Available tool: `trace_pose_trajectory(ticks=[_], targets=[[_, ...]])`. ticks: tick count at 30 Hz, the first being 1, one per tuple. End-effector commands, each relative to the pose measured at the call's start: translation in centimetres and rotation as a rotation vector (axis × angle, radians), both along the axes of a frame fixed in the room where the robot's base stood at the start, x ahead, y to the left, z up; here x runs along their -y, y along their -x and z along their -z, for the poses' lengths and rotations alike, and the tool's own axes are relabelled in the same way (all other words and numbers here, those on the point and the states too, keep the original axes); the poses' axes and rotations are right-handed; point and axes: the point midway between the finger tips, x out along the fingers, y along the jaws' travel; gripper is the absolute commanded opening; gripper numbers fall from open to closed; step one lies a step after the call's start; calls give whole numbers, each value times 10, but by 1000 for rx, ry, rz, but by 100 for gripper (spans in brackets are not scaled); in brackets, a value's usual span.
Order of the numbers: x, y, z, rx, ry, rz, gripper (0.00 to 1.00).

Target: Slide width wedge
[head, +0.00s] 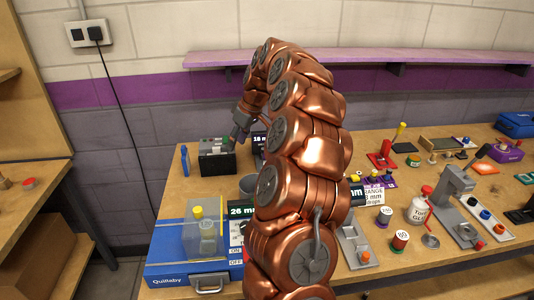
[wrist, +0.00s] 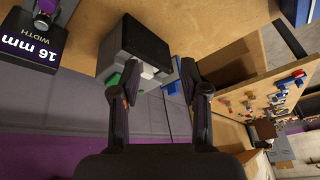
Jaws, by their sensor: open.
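A dark box (head: 217,162) stands at the back left of the table, with pale and green parts on its top. In the wrist view the same dark box (wrist: 148,42) lies ahead of my fingers, with a pale block (wrist: 150,71) and a green part (wrist: 114,79) on its near side. I cannot tell which part is the wedge. My gripper (wrist: 158,70) is open, with the pale block seen between its fingertips; contact cannot be told. In the head view my arm partly hides my gripper (head: 239,128). A display (wrist: 32,42) reads "WIDTH 16 mm".
A blue upright tool (head: 185,161) stands left of the dark box. A blue-based unit with a clear cover (head: 203,232) is at the front left. A glue bottle (head: 418,210) and several small fixtures fill the right side. A purple shelf (head: 360,57) hangs behind.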

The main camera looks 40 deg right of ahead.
Motion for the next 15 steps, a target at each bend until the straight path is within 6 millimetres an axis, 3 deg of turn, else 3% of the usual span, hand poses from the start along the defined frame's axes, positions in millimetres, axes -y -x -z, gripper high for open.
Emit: trace_pose_trajectory(ticks=[1, 6, 10, 15], targets=[[29, 0, 9, 8, 13, 26, 45], [98, 9, 29, 25, 59, 73, 45], [128, 17, 36, 31, 85, 94, 45], [141, 20, 42, 31, 97, 102, 45]])
